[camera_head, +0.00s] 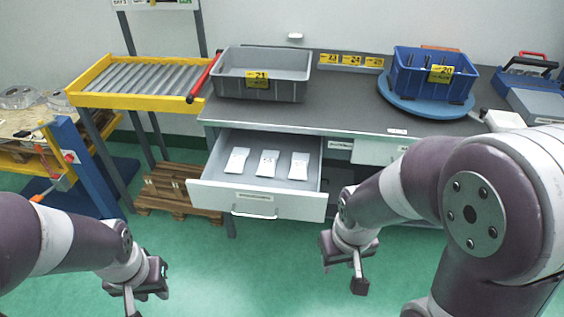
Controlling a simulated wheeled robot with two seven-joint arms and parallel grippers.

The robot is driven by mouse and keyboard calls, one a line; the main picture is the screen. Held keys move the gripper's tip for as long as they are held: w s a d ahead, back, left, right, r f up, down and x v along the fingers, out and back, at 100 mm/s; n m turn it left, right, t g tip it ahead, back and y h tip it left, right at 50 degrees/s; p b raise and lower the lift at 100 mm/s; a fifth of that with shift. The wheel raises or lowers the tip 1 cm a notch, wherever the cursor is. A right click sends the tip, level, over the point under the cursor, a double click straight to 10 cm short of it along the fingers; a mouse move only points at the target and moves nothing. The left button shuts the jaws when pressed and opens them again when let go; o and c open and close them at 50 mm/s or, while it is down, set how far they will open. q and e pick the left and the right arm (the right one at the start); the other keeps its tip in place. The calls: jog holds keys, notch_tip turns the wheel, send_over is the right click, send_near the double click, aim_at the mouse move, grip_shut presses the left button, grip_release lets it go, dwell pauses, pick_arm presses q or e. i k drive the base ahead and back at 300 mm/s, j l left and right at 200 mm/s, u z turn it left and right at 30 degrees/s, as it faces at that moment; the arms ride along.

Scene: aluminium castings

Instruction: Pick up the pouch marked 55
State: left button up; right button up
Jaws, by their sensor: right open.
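Three white pouches lie in a row in an open drawer (205,187) below the workbench: a left pouch (237,160), a middle pouch (267,164) and a right pouch (299,166). Their markings are too small to read, so I cannot tell which is marked 55. My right gripper (345,270) is open and empty, below and to the right of the drawer front, apart from it. My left gripper (131,298) is at the lower left, away from the drawer. Its fingers are partly cut off by the frame edge and I cannot tell whether it is open.
The workbench (345,105) carries a grey crate (290,85) labelled 21 and a blue crate (404,85) labelled 20 on a blue turntable (389,105). A yellow-framed roller conveyor (130,98) stands left. Wooden pallets (178,194) lie beside the drawer. Green floor in front is clear.

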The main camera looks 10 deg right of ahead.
aim_at(300, 162)
jog(key=z, duration=1.1)
jog(key=i+j+z, duration=0.2)
jog(key=z, duration=0.2)
jog(key=i+j+z, duration=0.1)
jog(key=j+z, duration=1.1)
jog(key=j, duration=0.75)
